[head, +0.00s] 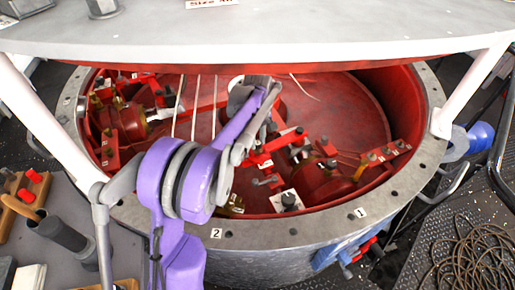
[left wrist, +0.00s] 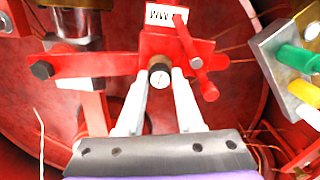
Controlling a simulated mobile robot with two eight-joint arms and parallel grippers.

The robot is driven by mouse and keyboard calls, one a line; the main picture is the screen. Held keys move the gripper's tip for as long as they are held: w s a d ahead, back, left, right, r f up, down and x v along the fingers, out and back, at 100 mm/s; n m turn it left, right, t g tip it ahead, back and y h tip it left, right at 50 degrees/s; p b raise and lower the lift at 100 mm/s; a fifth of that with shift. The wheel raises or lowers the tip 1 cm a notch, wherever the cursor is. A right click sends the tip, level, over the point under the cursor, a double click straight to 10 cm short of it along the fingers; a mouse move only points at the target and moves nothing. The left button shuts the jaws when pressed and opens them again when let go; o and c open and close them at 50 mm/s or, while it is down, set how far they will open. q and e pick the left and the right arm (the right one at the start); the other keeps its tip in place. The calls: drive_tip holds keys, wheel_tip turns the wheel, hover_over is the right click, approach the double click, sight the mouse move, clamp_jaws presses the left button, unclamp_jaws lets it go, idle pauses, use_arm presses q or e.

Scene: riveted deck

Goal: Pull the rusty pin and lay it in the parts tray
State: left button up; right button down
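My left arm reaches over the near rim into a round red well. Its hand (head: 242,92) is inside the well in the head view, and the fingertips cannot be made out there. In the left wrist view, the two pale fingers of my left gripper (left wrist: 160,85) stand on either side of a small round pin-like end (left wrist: 160,74) with a whitish face and brownish sides. It sits in front of a red bracket (left wrist: 105,66). Whether the fingers press on it cannot be told. My right gripper is not in view. No parts tray can be clearly identified.
A grey bolted rim (head: 290,236) rings the well, and a pale panel (head: 330,32) on posts hangs over it. A red bar (left wrist: 190,45) is close to the fingers. A wooden holder (head: 22,215) is at the left, coiled cable (head: 470,255) at the right.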

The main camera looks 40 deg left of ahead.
sight(258, 143)
use_arm(q)
clamp_jaws()
drive_tip(key=shift+r, duration=0.15)
drive_tip(key=shift+r+p, duration=1.75)
drive_tip(key=shift+r, duration=0.9)
